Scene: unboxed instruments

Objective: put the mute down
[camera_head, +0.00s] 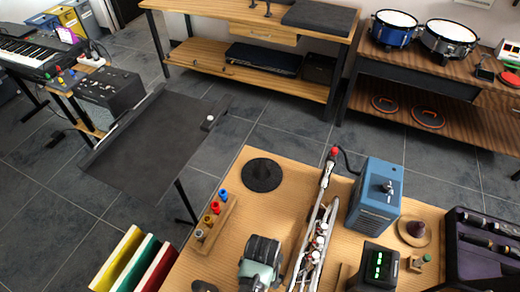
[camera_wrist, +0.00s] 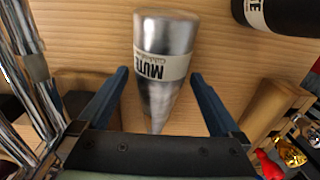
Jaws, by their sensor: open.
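The mute (camera_wrist: 165,35) is a silver cone with a pale band reading "MUTE". In the wrist view its wide end is toward the top and its narrow end toward my gripper. My gripper (camera_wrist: 158,74) is open, with one blue finger on each side of the mute and visible gaps beside it. I cannot tell whether the mute touches the wooden table (camera_head: 225,268). In the head view my gripper's body hides the mute. A second, black mute-labelled thing (camera_wrist: 285,14) shows at the top right of the wrist view.
On the table, a silver instrument (camera_head: 318,240) is close right of my gripper, and a wooden rack with coloured pieces (camera_head: 213,217) is to the left. A black round piece (camera_head: 262,175) lies behind. A blue box (camera_head: 375,195) and a dark case (camera_head: 485,250) stand farther right.

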